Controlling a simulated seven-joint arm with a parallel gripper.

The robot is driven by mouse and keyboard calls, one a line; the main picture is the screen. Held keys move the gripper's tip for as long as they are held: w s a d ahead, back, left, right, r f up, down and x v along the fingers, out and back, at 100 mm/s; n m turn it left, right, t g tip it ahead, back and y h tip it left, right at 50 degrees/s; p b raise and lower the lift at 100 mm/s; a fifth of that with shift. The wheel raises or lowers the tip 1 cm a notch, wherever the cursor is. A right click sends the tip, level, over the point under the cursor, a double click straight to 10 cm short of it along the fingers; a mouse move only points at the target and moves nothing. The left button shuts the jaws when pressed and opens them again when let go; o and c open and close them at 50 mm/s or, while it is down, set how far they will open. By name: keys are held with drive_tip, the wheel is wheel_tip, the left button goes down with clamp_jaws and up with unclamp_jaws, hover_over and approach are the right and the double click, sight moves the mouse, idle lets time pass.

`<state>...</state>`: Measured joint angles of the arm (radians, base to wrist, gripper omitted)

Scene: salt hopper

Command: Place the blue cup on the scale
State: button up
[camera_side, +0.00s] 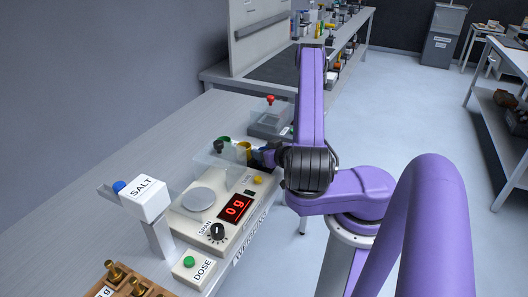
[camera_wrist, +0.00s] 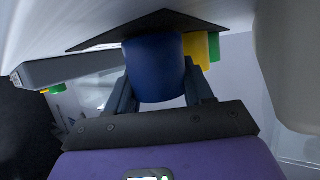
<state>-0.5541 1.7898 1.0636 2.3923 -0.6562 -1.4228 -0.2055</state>
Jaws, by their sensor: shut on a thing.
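My gripper (camera_wrist: 158,84) is shut on the blue cup (camera_wrist: 155,62), which stands between its two fingers in the wrist view. In the side view my gripper (camera_side: 262,157) is behind the scale (camera_side: 180,217), near a yellow cup (camera_side: 244,150) and a green cup (camera_side: 224,141). I cannot clearly make out the blue cup there. The scale's round grey pan (camera_side: 198,199) is bare, and its red display (camera_side: 235,208) reads 0 g. My gripper is apart from the pan, toward the back right.
The white salt hopper (camera_side: 145,197) stands left of the pan. A dose box (camera_side: 192,265) with a green button and a wooden rack (camera_side: 125,286) of brass weights are in front. Clear panels (camera_side: 208,158) stand behind the pan. The bench's left side is bare.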

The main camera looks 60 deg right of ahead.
drive_tip(key=shift+f, duration=0.15)
drive_tip(key=o, duration=1)
drive_tip(key=shift+v, duration=3.75)
